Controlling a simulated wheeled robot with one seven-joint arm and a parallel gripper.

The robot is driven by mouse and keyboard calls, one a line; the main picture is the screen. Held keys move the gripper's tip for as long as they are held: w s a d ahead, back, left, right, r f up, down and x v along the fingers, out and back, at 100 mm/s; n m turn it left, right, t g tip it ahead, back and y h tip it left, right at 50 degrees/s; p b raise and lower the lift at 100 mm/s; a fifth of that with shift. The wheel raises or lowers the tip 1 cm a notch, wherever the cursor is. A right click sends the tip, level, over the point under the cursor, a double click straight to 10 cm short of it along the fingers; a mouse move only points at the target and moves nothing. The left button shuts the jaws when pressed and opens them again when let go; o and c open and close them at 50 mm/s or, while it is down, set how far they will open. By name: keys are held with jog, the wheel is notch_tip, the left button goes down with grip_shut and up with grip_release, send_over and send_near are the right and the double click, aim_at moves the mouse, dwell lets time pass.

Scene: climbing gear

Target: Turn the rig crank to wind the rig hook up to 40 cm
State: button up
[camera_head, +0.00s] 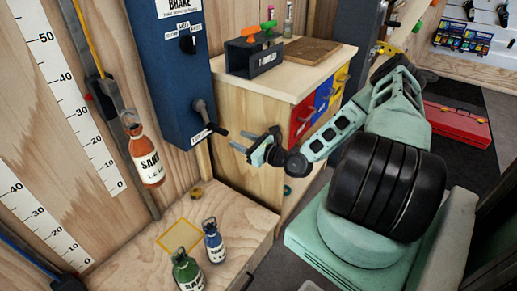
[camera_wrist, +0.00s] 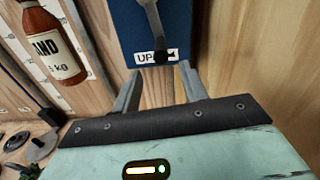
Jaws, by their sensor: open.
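The rig crank (camera_head: 203,112) is a dark grey arm with a black handle on the front of the blue rig box (camera_head: 165,85). In the wrist view the crank arm (camera_wrist: 153,22) hangs down over a label reading "UP". An orange-red sand bottle (camera_head: 149,165) hangs beside the wall scale (camera_head: 72,95). The rig hook (camera_head: 130,122) at its top is small and partly unclear. My gripper (camera_head: 253,149) is open and empty, right of and below the crank handle, apart from it. In the wrist view its fingers (camera_wrist: 161,88) stand below the crank, with nothing between them.
A green bottle (camera_head: 186,274) and a blue bottle (camera_head: 214,244) stand on the low wooden bench (camera_head: 240,215), near a yellow square outline. A wooden cabinet (camera_head: 245,110) with coloured drawers stands close behind my gripper.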

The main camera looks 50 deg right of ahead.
aim_at(223, 131)
jog(key=s, duration=0.7)
jog(key=shift+d, duration=0.45)
jog(key=shift+b, duration=0.3)
jog(key=shift+m, duration=0.7)
jog(key=w+b, duration=0.3)
jog(key=w, duration=0.2)
jog(key=w+a+b, duration=0.1)
jog(key=w+b, duration=0.2)
jog(key=w, duration=0.2)
jog(key=w+a+b, duration=0.1)
jog(key=w+b, duration=0.2)
jog(key=w, duration=0.2)
jog(key=shift+w+r, duration=0.1)
jog(key=shift+w, duration=0.2)
grip_shut()
